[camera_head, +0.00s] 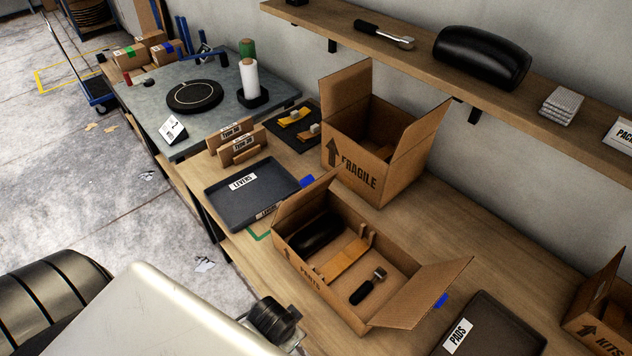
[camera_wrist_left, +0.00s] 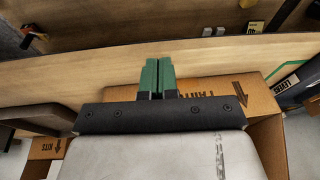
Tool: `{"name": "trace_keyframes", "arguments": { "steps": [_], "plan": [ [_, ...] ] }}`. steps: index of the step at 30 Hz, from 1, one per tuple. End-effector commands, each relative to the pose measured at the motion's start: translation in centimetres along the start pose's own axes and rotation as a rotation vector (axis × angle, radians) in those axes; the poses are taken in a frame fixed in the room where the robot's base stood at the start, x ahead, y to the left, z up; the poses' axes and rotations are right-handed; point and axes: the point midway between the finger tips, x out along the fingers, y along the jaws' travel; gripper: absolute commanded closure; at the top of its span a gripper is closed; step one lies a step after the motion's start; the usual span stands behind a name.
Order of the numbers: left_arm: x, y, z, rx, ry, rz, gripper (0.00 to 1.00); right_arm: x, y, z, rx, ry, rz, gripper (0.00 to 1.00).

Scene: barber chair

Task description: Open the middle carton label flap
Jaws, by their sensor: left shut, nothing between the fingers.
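The middle carton (camera_head: 390,318) is a brown box marked PARTS, standing open on the bench with its end flaps raised. It holds a black padded piece (camera_head: 315,232), a wooden piece (camera_head: 347,258) and a black-handled lever (camera_head: 368,286). In the left wrist view, its arrow-marked front (camera_wrist_left: 242,92) appears upside down. My left gripper (camera_wrist_left: 157,66) has green fingertips, shut and empty, which overlap the PARTS lettering. I cannot tell whether they touch the carton, and no separate label flap is distinguishable. In the head view my pale arm fills the lower left. My right gripper is not in view.
A FRAGILE carton (camera_head: 352,168) stands behind. A LEVERS tray (camera_head: 220,202) lies to the left and a PADS tray (camera_head: 507,330) to the right. A KITS carton (camera_head: 582,322) is at the right edge. A wall shelf (camera_head: 395,48) runs above the bench.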

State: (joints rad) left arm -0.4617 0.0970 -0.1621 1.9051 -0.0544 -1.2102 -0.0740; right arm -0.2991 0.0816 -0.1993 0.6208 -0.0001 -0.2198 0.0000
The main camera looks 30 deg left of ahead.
Motion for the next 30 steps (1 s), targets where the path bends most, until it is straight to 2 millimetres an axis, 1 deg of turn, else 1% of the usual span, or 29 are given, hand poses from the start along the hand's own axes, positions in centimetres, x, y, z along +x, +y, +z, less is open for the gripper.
{"name": "trace_keyframes", "arguments": {
  "steps": [1, 3, 6, 9, 11, 14, 17, 20, 21, 24, 27, 30],
  "plan": [
    [-3.0, -0.3, -1.3, 0.029, 0.008, -0.015, 1.0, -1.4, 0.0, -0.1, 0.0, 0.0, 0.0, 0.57],
    [-6.1, -0.7, -2.8, 0.096, -0.001, -0.047, 1.0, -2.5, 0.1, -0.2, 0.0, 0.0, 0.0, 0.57],
    [-9.1, -1.3, -4.9, 0.237, -0.039, -0.115, 1.0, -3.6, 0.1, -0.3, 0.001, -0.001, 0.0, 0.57],
    [-10.2, -1.7, -6.7, 0.39, -0.097, -0.184, 1.0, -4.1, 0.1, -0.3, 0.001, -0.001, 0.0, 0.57],
    [-10.5, -1.9, -7.8, 0.487, -0.14, -0.227, 1.0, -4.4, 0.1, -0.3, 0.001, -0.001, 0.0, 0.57],
    [-10.9, -2.1, -10.2, 0.667, -0.225, -0.304, 1.0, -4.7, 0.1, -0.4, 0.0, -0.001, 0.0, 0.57],
    [-11.1, -2.2, -13.2, 0.881, -0.341, -0.393, 1.0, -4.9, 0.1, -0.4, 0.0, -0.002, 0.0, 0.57],
    [-11.7, -2.2, -17.0, 1.121, -0.502, -0.499, 1.0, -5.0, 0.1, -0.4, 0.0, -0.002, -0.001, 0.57],
    [-12.1, -2.1, -18.6, 1.212, -0.572, -0.542, 1.0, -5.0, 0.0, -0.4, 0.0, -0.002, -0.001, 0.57],
    [-13.2, -2.0, -21.8, 1.39, -0.741, -0.632, 1.0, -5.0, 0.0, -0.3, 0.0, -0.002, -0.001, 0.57],
    [-14.3, -1.8, -23.9, 1.5, -0.874, -0.692, 1.0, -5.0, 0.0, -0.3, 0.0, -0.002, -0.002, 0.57],
    [-15.0, -1.7, -25.1, 1.555, -0.951, -0.724, 1.0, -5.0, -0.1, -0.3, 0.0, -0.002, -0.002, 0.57]
  ]
}}
